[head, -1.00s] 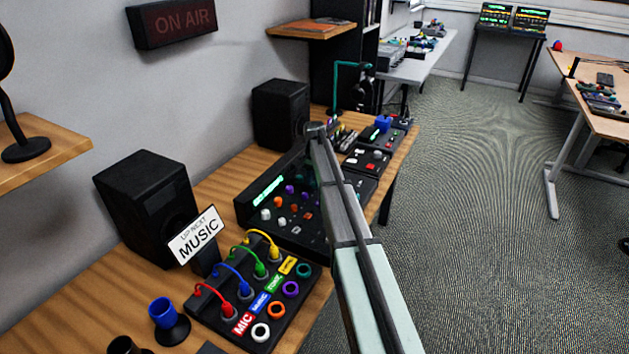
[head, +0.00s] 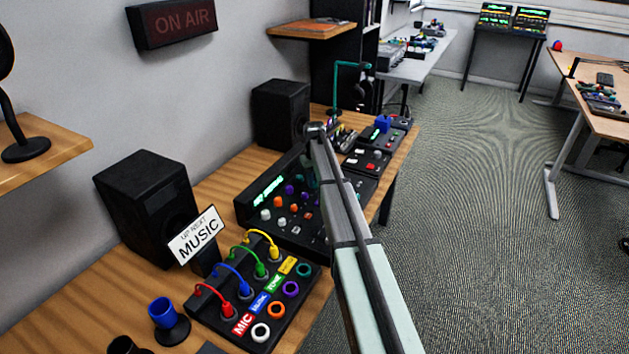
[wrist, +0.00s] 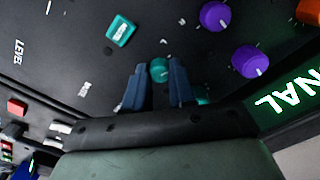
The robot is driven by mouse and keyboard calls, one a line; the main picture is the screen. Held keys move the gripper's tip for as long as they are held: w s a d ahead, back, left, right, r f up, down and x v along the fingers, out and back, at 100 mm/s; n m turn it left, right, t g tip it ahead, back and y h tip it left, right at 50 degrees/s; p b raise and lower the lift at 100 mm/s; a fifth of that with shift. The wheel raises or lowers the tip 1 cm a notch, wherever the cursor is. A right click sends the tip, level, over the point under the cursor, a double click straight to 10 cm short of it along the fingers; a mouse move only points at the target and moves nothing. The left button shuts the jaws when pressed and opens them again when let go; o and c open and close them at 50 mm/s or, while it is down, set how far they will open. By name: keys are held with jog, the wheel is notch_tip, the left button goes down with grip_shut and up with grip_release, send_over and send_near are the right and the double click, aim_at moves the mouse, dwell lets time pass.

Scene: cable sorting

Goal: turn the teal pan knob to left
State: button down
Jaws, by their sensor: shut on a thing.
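In the wrist view, a round teal knob (wrist: 159,70) with a pale pointer mark sits on the dark mixer panel. My gripper (wrist: 158,78) has one blue-grey finger on each side of this knob and is shut on it. A square teal button (wrist: 120,31) lies above and to the left. Another teal piece (wrist: 203,98) shows partly behind the right finger. In the head view, my arm covers part of the mixer (head: 258,228), and the fingers and the held knob cannot be made out clearly.
Two purple knobs (wrist: 215,15) sit to the right of the held knob, beside a lit green display (wrist: 288,100). A patch panel (head: 225,330) with coloured cables, a MUSIC sign (head: 197,235) and black speakers (head: 148,207) stand on the wooden desk nearby.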

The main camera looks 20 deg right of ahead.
aim_at(315, 182)
jog(key=shift+n, duration=1.1)
jog(key=c, duration=0.9)
grip_release()
jog(key=shift+c, duration=0.2)
notch_tip(315, 182, up, 14)
jog(key=shift+f, duration=0.1)
